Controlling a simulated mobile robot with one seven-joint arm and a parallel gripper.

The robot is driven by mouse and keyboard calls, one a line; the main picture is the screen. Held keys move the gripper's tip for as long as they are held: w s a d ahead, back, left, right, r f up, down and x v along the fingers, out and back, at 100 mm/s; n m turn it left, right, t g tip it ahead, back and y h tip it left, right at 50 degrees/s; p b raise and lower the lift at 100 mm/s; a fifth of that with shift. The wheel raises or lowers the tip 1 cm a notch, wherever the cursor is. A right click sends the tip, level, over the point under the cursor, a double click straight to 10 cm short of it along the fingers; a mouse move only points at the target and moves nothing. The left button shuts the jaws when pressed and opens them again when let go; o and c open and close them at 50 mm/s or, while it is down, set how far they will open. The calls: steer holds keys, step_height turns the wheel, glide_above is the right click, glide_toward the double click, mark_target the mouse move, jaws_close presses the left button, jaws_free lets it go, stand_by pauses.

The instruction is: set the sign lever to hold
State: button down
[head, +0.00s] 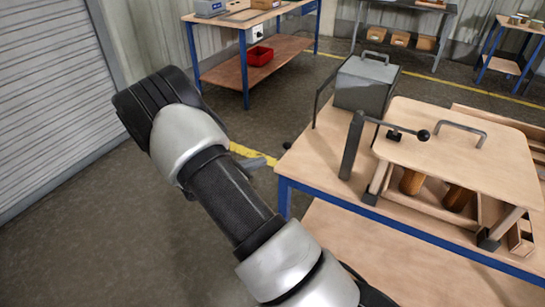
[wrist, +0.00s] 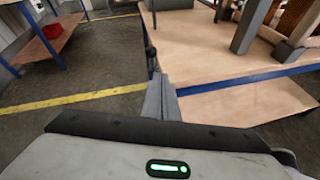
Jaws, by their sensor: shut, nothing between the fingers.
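A small dark knob (head: 287,145) shows at the left edge of the blue-framed table. It also appears as a dark upright piece (wrist: 150,50) in the wrist view, just beyond my fingertips. It may be the sign lever, but no sign face or hold mark is readable, so its setting cannot be told. My gripper (wrist: 160,88) is shut and empty, by the table's left side. Its fingers partly cover the knob's lower part, and I cannot tell whether they touch it. In the head view the gripper (head: 257,163) is mostly hidden behind my arm.
On the table (head: 318,185) stand a dark post (head: 352,146) with a ball-ended arm (head: 423,134), a grey box (head: 366,85) and a wooden lid (head: 460,155) over brown cartridges (head: 411,181). Open floor lies left. A bench with a red bin (head: 260,56) is behind.

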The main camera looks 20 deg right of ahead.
steer(key=f, duration=0.1)
steer(key=w+f+n, duration=0.1)
steer(key=a+f+n+t, duration=0.1)
steer(key=f, duration=0.1)
steer(key=shift+w, duration=0.15)
steer(key=shift+d+f, duration=0.1)
steer(key=d+r+b+x, duration=0.1)
steer(key=r+b+x, duration=0.1)
steer(key=x, duration=1)
steer(key=shift+w+d+r+b, duration=0.2)
steer(key=shift+w+r+b, duration=0.05)
steer(key=shift+w+b, duration=0.1)
